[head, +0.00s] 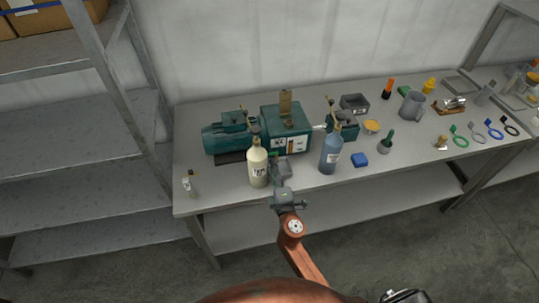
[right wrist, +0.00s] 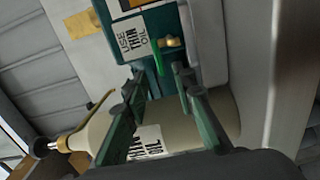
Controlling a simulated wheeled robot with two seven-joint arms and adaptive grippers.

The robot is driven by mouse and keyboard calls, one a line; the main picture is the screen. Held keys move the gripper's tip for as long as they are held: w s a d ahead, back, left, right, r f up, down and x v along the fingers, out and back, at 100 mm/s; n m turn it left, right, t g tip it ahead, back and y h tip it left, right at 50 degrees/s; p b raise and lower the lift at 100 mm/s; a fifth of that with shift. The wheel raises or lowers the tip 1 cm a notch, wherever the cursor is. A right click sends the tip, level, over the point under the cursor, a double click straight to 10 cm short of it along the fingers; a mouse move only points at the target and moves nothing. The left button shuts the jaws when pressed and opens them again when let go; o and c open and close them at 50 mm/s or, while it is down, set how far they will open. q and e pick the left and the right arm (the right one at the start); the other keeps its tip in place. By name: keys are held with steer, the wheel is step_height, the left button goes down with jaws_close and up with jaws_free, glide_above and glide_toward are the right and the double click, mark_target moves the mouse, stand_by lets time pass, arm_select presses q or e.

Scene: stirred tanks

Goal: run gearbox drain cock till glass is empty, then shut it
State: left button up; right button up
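The dark green gearbox (head: 285,128) stands on the bench with a white label on its front. In the right wrist view its label reads "USE THIN OIL", and a brass drain cock (right wrist: 170,42) with a green lever (right wrist: 181,60) shows beside it. My right gripper (head: 283,187) is in front of the gearbox, to the right of the cream bottle. In the right wrist view the gripper (right wrist: 158,85) is open, its fingers apart below the cock; the right fingertip is near the lever. I cannot tell whether they touch. I cannot make out the glass or its level. My left gripper is not in view.
A cream thin-oil bottle (head: 258,165) stands close left of my right gripper. A blue bottle (head: 330,153) stands to its right. The bench's front left is mostly clear.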

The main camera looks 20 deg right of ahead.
mark_target(269, 155)
steer(key=w, duration=0.4)
steer(key=shift+w, duration=0.25)
steer(key=shift+w+d, duration=0.2)
steer(key=shift+w, duration=0.5)
steer(key=c, duration=0.7)
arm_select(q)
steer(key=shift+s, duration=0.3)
arm_select(e)
jaws_close()
